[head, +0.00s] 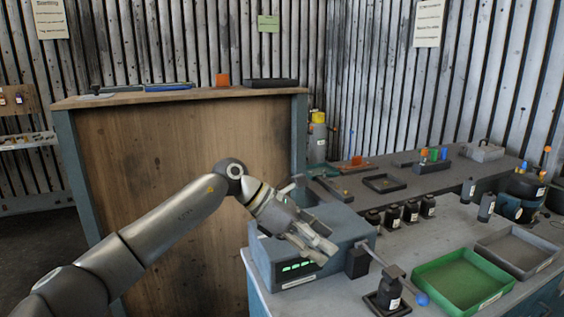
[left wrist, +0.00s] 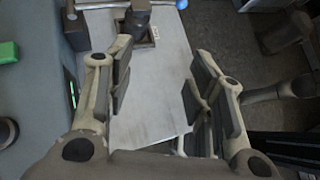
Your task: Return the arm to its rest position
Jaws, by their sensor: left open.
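My left arm comes in from the left in the head view. Its gripper (head: 318,246) hangs in front of the blue-grey box-shaped device with green displays (head: 310,262), at the left end of the workbench. In the left wrist view the left gripper (left wrist: 158,95) has its fingers wide apart. Nothing is between them but the bare bench top below. The device also shows at the left edge of the left wrist view (left wrist: 35,95). I cannot tell from the head view whether the gripper touches the device. My right gripper is not in view.
A green tray (head: 418,279) and a grey tray (head: 487,252) lie on the bench's right part. A black bottle in a holder (head: 388,293) stands near the front edge. A wooden-panelled cabinet (head: 190,160) stands behind my arm.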

